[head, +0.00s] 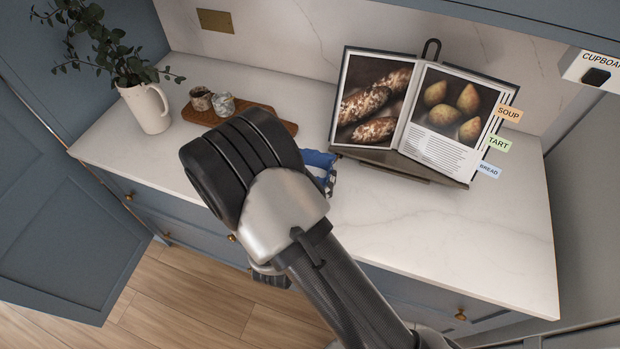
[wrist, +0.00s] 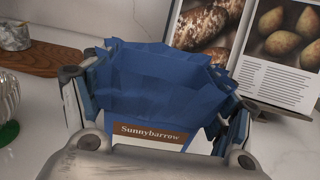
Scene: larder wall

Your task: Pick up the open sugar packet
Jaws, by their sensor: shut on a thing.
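The open sugar packet (wrist: 165,85) is blue with a jagged, open top and a brown label reading "Sunnybarrow". It fills the middle of the wrist view and looks upright. My gripper (wrist: 158,98) is shut on it, with one finger along each side. In the head view only a blue and white part of the packet (head: 320,168) shows beside my arm, in front of the cookbook. The rest of it and my fingers are hidden there. I cannot tell whether its base touches the counter.
A cookbook (head: 408,110) stands open on a stand close behind the packet. A wooden board (head: 270,119) with two small stone-like pots lies at the back left, near a white jug (head: 147,108) of leaves. A ribbed glass (wrist: 6,98) is at far left. The right counter (head: 490,240) is clear.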

